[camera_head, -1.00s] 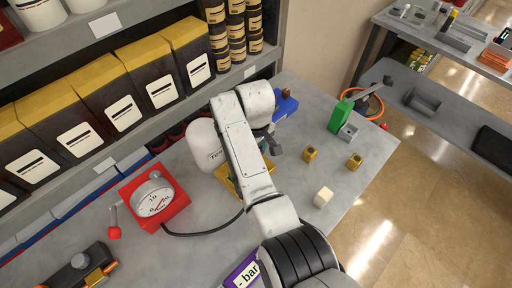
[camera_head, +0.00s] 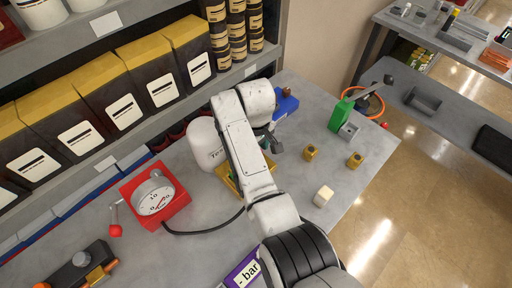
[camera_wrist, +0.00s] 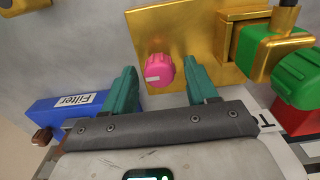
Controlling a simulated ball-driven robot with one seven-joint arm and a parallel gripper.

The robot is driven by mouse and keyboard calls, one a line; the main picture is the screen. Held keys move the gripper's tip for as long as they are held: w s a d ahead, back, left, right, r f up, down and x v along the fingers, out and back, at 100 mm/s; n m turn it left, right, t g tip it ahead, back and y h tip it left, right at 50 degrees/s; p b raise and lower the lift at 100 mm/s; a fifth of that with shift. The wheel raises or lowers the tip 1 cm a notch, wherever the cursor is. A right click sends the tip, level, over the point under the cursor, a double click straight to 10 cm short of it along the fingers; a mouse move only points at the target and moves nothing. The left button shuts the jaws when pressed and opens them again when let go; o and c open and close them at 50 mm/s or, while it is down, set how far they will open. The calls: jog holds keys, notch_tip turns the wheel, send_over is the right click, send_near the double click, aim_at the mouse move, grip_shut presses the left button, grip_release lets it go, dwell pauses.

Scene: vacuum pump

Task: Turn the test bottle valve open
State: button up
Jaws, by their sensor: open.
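The white test bottle (camera_head: 204,146), its label partly hidden, stands left of my arm in the head view. A gold plate (camera_head: 229,180) lies beside it, partly hidden by my arm. In the wrist view, a pink knob (camera_wrist: 160,70) with a white mark sits on the gold plate (camera_wrist: 185,30). My gripper (camera_wrist: 160,80) is open, its teal fingers on either side of the line to the knob; I see no clear contact. A green knob (camera_wrist: 298,78) on a gold fitting shows at the right. I cannot tell which knob is the test bottle's valve.
A blue block labelled Filter (camera_wrist: 75,108) is left of my fingers. A red gauge box (camera_head: 155,195) with a cable stands left on the bench. A green tool (camera_head: 343,112), two small gold blocks and a pale cube (camera_head: 323,196) are right. The shelf stands behind.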

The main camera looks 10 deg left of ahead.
notch_tip(320, 180, up, 11)
jog(key=b, duration=0.1)
dwell(0.5)
jog(key=shift+f, duration=0.15)
